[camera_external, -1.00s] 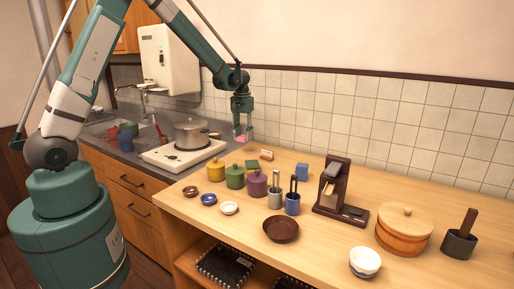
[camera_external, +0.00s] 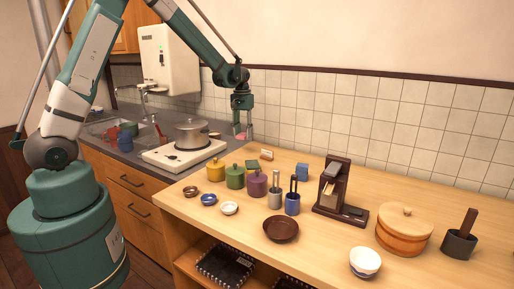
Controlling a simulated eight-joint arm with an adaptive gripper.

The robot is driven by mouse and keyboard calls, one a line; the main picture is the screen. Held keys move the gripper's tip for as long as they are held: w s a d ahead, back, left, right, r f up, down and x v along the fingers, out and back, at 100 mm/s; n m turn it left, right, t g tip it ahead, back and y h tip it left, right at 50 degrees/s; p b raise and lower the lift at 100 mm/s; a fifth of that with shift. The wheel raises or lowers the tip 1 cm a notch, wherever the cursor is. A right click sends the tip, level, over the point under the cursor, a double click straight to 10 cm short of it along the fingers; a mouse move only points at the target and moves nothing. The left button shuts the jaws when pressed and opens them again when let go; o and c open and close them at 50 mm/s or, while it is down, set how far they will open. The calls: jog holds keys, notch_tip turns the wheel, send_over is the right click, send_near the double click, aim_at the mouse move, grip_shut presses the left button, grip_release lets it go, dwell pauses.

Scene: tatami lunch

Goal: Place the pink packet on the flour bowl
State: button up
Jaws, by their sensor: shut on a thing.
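My gripper (camera_external: 242,124) points down above the back left of the wooden counter, near the tiled wall. It is shut on the pink packet (camera_external: 241,137), of which only a small part shows below the fingers. Which bowl is the flour bowl is not marked. A white bowl with a blue lower part (camera_external: 365,262) stands at the front right of the counter, far from my gripper.
Yellow (camera_external: 215,170), green (camera_external: 235,177) and purple (camera_external: 256,184) lidded pots stand below my gripper. Utensil holders (camera_external: 292,205), a dark wooden stand (camera_external: 329,205), a brown dish (camera_external: 281,229) and a lidded wooden tub (camera_external: 404,236) occupy the counter. A steel pot (camera_external: 190,133) sits on the stove.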

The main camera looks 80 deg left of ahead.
jog(key=shift+a, duration=0.1)
jog(key=s+a+r+p, duration=0.1)
jog(key=s+a+p, duration=0.1)
jog(key=a, duration=0.5)
jog(key=s+a+r+p, duration=0.1)
jog(key=s+a+r, duration=0.15)
jog(key=a, duration=0.45)
jog(key=r+m+p, duration=0.1)
jog(key=p, duration=0.3)
send_over(214, 134)
jog(key=shift+d, duration=0.1)
jog(key=shift+b, duration=0.3)
jog(key=shift+f, duration=3.05)
jog(key=shift+f+p, duration=0.4)
jog(key=shift+f, duration=1.5)
jog(key=shift+f+b, duration=0.25)
jog(key=shift+b, duration=0.05)
jog(key=o, duration=0.8)
jog(key=shift+c, duration=0.2)
